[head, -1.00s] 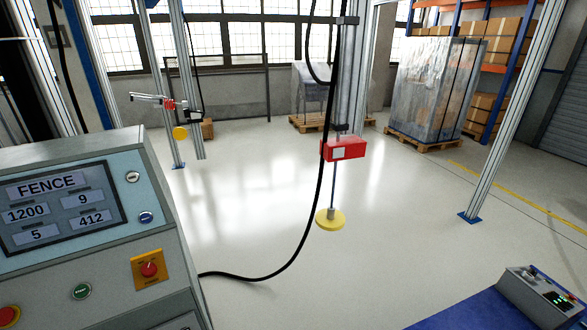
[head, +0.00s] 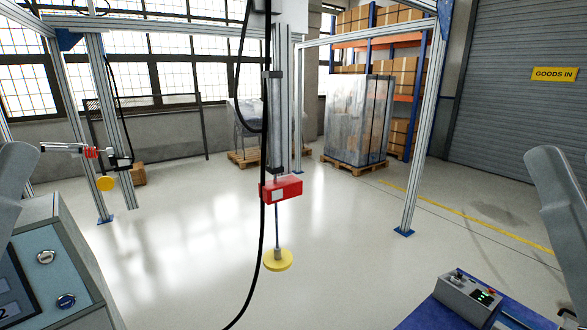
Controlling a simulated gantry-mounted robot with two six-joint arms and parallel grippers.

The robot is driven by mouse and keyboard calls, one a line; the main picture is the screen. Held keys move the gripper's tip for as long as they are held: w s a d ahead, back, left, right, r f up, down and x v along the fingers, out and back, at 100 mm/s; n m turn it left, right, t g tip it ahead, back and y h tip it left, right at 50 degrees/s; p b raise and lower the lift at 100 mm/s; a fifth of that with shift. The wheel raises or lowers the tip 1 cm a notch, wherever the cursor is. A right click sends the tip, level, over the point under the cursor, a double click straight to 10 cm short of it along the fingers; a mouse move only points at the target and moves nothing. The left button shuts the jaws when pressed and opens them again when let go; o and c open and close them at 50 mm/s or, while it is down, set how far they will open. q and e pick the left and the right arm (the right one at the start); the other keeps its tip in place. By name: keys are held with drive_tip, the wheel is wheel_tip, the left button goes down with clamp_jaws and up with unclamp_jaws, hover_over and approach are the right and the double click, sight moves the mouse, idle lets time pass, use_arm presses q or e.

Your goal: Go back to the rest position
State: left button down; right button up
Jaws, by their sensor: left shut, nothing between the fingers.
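Two smooth grey pieces of my own arms stand at the picture's edges, one at the far left (head: 14,185) and one at the far right (head: 562,215). Both look like rounded arm links, standing roughly upright and cut off by the frame. I see no fingers of either gripper, so neither gripper's jaws show. Nothing is seen held by either arm.
The control cabinet (head: 62,262) is at lower left. A hanging actuator has a red block (head: 281,190) and a yellow pad (head: 278,260). A smaller yellow pad (head: 106,183) hangs left. A control box (head: 470,296) sits lower right. Open floor (head: 340,235) lies between.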

wheel_tip(320, 180, up, 37)
drive_tip(key=p, duration=3.3)
